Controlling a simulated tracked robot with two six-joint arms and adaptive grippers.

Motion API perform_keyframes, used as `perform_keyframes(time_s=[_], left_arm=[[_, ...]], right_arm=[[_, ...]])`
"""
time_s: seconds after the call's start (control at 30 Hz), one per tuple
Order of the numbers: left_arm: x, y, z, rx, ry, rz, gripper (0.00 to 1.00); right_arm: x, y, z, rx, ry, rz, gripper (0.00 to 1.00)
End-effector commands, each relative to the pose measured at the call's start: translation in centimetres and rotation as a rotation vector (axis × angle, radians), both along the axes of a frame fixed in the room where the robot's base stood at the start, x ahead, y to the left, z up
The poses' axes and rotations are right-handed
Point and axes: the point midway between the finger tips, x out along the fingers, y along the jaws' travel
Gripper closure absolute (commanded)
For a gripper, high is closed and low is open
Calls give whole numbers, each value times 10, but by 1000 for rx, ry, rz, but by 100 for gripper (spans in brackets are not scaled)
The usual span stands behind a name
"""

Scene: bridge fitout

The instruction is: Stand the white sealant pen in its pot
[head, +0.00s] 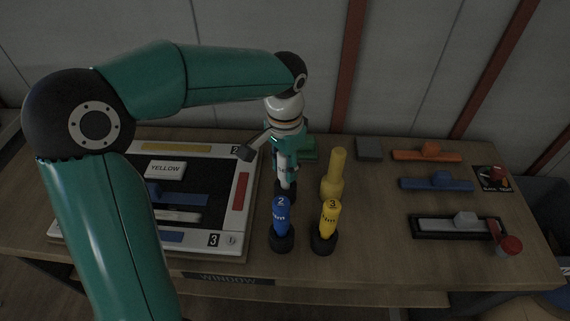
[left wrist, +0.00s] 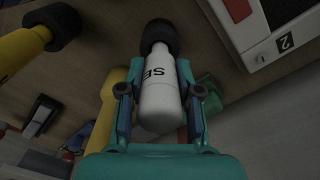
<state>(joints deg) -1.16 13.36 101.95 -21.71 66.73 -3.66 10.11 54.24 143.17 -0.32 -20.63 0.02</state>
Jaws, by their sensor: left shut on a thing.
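The white sealant pen (head: 285,178) is upright near the table's middle, and its lettered white body (left wrist: 160,98) shows large in the left wrist view. My left gripper (left wrist: 158,92) is shut on it, a finger on each side; in the head view the gripper (head: 284,160) comes down from above. The black pot (left wrist: 158,35) is at the pen's lower end, in line with it. The pen's end meets the pot's mouth, but I cannot tell how deep it sits. In the head view the pot (head: 284,194) is partly hidden behind the blue pen. My right gripper is not in view.
A blue pen (head: 281,215) and a yellow pen (head: 329,216) stand in black pots in front. A yellow bottle (head: 334,178) stands close right. A framed board (head: 240,190) lies left. Orange (head: 425,156) and blue (head: 436,185) handled pieces lie right.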

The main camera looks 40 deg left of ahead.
Motion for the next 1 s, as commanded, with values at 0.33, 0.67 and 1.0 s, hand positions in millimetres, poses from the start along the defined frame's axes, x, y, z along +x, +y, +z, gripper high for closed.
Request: perform_keyframes(time_s=[0.33, 0.67, 1.0], left_arm=[[0, 0, -8, 0, 0, 0, 100], [0, 0, -8, 0, 0, 0, 100], [0, 0, -8, 0, 0, 0, 37]], right_arm=[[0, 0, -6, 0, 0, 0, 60], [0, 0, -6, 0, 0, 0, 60], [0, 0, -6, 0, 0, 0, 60]])
